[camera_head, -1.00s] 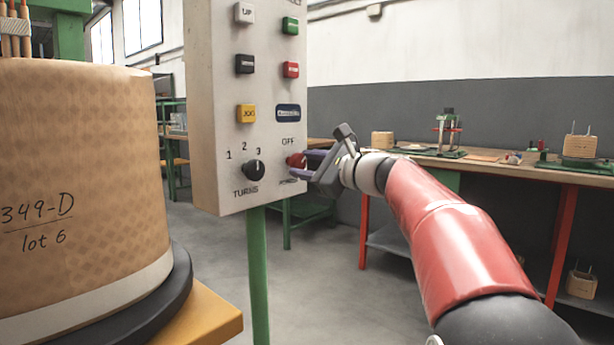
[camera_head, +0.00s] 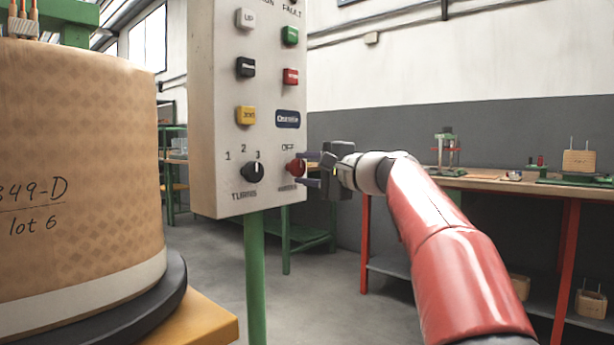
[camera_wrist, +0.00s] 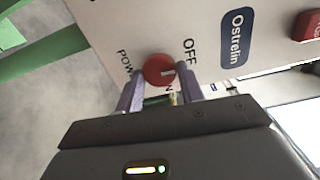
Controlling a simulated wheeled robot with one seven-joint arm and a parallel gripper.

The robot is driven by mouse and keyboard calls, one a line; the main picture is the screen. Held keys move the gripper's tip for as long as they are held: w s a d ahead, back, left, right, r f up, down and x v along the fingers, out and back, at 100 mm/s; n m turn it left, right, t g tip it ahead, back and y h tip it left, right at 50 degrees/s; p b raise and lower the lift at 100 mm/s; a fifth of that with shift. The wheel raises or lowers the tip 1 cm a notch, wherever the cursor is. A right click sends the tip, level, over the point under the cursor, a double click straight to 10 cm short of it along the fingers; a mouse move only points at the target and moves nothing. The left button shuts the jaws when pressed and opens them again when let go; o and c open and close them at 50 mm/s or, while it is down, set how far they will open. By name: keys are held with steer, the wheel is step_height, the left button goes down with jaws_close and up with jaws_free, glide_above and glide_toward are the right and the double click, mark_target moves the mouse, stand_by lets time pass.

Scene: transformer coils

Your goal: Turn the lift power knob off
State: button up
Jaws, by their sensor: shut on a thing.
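The lift power knob is a round red knob (camera_head: 295,167) low on the right of the pale control panel (camera_head: 220,110), below the word OFF. In the wrist view the knob (camera_wrist: 156,69) sits between the two purple-grey fingers of my gripper (camera_wrist: 159,82), which is shut on it. A white mark on the knob points to the right in that picture, on the side of the OFF label, just below the word. Part of another label ending in N is hidden by the gripper. My gripper (camera_head: 309,170) reaches the panel from the right in the head view.
A black turns knob (camera_head: 253,172) is left of the red knob. Several coloured buttons and a blue nameplate (camera_head: 287,119) are above. A large wrapped coil (camera_head: 80,140) stands at left, and a workbench (camera_head: 490,178) is behind my arm.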

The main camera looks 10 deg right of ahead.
steer(key=shift+f+n, duration=0.1)
steer(key=shift+n, duration=0.3)
steer(key=o, duration=1)
steer(key=v, duration=0.8)
steer(key=shift+w, duration=0.1)
